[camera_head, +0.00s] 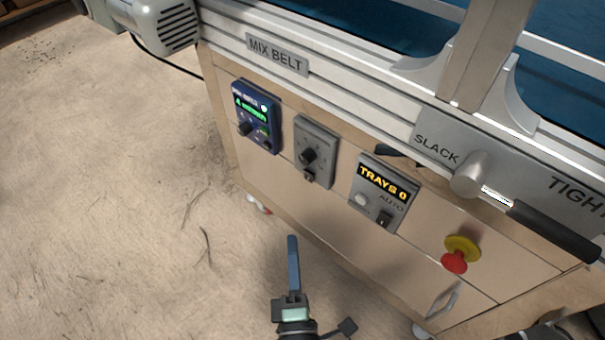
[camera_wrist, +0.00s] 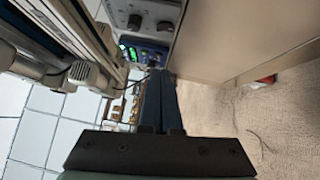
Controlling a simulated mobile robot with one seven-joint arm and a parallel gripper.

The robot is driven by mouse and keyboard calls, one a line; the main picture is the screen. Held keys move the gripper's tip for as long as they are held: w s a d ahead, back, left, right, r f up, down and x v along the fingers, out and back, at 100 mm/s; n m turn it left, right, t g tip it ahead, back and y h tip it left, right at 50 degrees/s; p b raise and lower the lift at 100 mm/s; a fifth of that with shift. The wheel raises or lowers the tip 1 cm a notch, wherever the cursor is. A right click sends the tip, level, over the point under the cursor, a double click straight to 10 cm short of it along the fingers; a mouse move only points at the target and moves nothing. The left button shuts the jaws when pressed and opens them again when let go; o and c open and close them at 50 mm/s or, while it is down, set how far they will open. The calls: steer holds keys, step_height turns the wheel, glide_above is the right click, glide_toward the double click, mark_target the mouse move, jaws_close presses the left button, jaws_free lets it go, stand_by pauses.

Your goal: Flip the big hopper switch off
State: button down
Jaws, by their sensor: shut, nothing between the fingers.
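No label naming a big hopper is readable in either view. In the head view a grey control box (camera_head: 317,155) with a dark knob (camera_head: 308,156) and a small dark control below it is mounted on the machine's side panel. Right of it, a box reading "TRAYS 0" (camera_head: 384,183) has a pale button and a small dark switch (camera_head: 384,219) under "AUTO". My gripper (camera_head: 292,238) is shut and empty, in front of and below these boxes, apart from the panel. In the wrist view its blue fingers (camera_wrist: 160,76) lie together, pointing toward the blue controller (camera_wrist: 146,54).
The blue controller (camera_head: 256,117) with a green display is left of the grey box. A red and yellow stop button (camera_head: 457,256) and a black-handled lever (camera_head: 555,232) marked SLACK and TIGHT are at the right. A motor (camera_head: 166,24) juts out upper left. The floor at left is open.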

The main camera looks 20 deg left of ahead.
steer(key=shift+s+d, duration=0.1)
steer(key=b, duration=0.2)
glide_toward(304, 172)
steer(key=a+x, duration=0.1)
steer(key=x, duration=0.4)
steer(key=shift+w+d, duration=0.1)
steer(key=shift+w, duration=0.35)
steer(key=shift+w+d+r+p, duration=0.1)
steer(key=shift+w+r+p, duration=0.2)
steer(key=shift+p, duration=0.15)
steer(key=shift+f, duration=0.15)
